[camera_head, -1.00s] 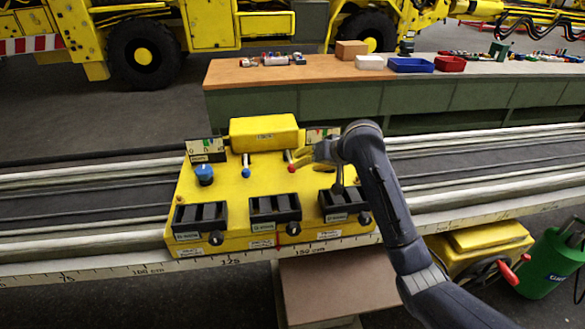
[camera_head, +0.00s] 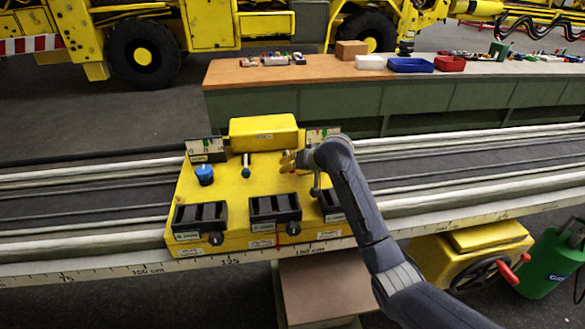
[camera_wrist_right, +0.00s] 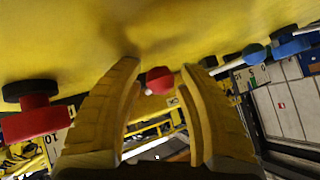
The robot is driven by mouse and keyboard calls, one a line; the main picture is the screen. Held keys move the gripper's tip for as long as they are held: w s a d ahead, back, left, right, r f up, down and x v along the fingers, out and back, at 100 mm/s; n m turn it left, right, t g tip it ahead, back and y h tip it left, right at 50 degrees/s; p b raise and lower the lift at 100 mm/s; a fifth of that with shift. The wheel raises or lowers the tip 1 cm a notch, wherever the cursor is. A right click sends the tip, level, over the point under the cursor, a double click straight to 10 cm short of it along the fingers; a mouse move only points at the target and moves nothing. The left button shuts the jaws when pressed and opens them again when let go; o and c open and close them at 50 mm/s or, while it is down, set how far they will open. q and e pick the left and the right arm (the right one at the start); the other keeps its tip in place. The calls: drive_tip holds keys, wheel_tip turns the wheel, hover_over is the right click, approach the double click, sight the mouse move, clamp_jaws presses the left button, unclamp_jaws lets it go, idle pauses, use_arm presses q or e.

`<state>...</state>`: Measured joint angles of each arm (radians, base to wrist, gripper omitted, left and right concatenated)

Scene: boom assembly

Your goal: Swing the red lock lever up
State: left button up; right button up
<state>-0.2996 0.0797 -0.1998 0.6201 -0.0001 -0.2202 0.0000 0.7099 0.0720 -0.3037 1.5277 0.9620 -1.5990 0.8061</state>
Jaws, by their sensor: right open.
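The yellow control panel (camera_head: 235,224) lies across the rails in the head view. In the right wrist view a red ball knob (camera_wrist_right: 159,80), apparently the red lever's tip, sits between the fingertips of my right gripper (camera_wrist_right: 160,70). The fingers are open, with a gap to the knob on each side. My left gripper is not in view.
A blue round knob (camera_head: 204,174) is on the panel's left side. Black switch blocks (camera_head: 275,208) line its front. A yellow box (camera_head: 264,132) rises behind the levers. In the right wrist view a red knob on a black base (camera_wrist_right: 35,115) is left of the fingers.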

clamp_jaws()
drive_tip(key=shift+r, duration=0.1)
idle(0.4)
drive_tip(key=shift+w+d+r+m+g, duration=0.1)
drive_tip(key=shift+w+r+m+g, duration=0.15)
drive_tip(key=shift+r+g, duration=0.6)
drive_tip(key=shift+w+r+m+g, duration=0.15)
drive_tip(key=shift+w+r+g, duration=0.05)
drive_tip(key=shift+r+g, duration=0.6)
drive_tip(key=shift+w+r+m+g+h, duration=0.2)
drive_tip(key=shift+w+r+g, duration=0.15)
drive_tip(key=shift+r+g, duration=0.4)
drive_tip(key=shift+w+r+m+g+h, duration=0.1)
drive_tip(key=shift+w+r+g+h, duration=0.25)
drive_tip(key=shift+g, duration=0.55)
drive_tip(key=shift+r, duration=0.15)
